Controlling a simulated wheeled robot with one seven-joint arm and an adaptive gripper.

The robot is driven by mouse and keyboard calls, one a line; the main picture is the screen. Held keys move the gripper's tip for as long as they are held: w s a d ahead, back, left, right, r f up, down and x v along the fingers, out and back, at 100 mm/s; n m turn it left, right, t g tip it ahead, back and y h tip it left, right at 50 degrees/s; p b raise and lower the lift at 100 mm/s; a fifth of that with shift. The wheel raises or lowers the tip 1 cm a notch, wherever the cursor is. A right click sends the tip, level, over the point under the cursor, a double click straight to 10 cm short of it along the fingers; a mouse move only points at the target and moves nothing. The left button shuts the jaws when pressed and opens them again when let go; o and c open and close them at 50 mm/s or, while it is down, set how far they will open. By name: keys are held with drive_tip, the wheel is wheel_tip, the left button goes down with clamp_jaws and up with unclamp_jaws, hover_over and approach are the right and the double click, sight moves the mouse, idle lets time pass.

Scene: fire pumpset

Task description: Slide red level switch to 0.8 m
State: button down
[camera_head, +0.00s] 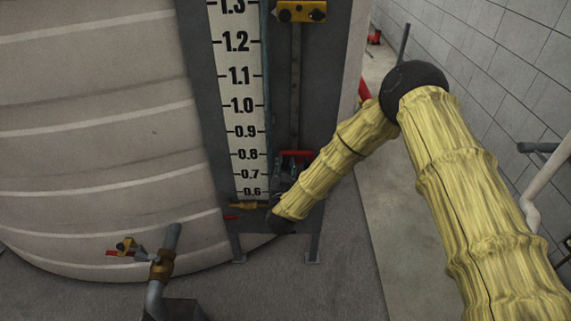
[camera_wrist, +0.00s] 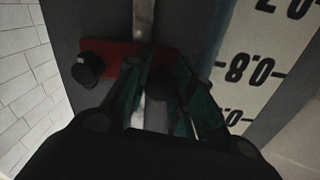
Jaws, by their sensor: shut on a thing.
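The red level switch (camera_head: 295,153) sits on the vertical rail (camera_head: 295,85) to the right of the level scale (camera_head: 246,155). In the head view it is about level with the 0.8 mark. The wrist view shows the red switch (camera_wrist: 125,50) too, with a black knob (camera_wrist: 88,70) at its left end. My gripper (camera_wrist: 163,75) has its teal fingers closed on a dark part of the switch, partly hidden between them. In the head view my gripper (camera_head: 287,168) is small and dark, just below the red bar. The wrist view shows the scale inverted, with 0.8 beside the fingers.
A yellow bracket (camera_head: 301,11) tops the rail, and a yellow fitting (camera_head: 246,205) sits at the scale's foot. The large pale tank (camera_head: 90,120) is at left. A pipe with a valve (camera_head: 161,264) stands in front. A block wall (camera_head: 500,80) is at right.

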drive_tip(key=shift+f, duration=0.45)
drive_tip(key=c, duration=1.2)
unclamp_jaws()
drive_tip(key=shift+o, duration=0.2)
drive_tip(key=s, duration=1.2)
drive_tip(key=shift+d, duration=0.15)
